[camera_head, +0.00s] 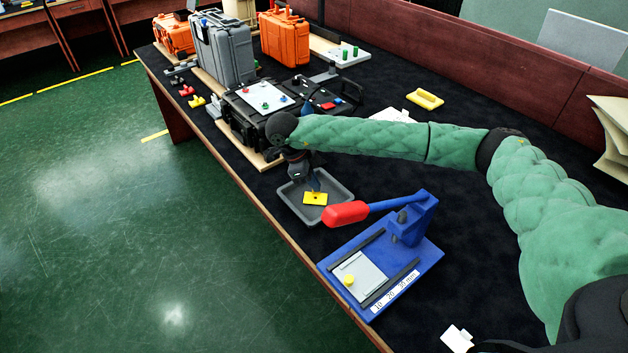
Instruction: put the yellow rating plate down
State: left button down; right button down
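The yellow rating plate (318,199) shows as a small flat yellow piece with a dark mark, within the outline of a shallow grey tray (342,193). My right gripper (314,185) points down over the tray, its fingertips at the upper edge of the plate. The fingers are small and dark here, so I cannot tell whether they grip the plate or only stand against it. I also cannot tell whether the plate rests on the tray floor or hangs just above it. My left gripper is not in view.
A blue press (408,225) with a red-ended lever stands close to the tray's right. A black open case (240,112) lies behind the tray; grey (228,52) and orange (285,38) cases stand farther back. The table's front edge runs close beside the tray.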

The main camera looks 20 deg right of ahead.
jog(key=shift+f, duration=0.1)
jog(key=c, duration=2.1)
grip_release()
jog(key=shift+f, duration=0.1)
jog(key=o, duration=0.4)
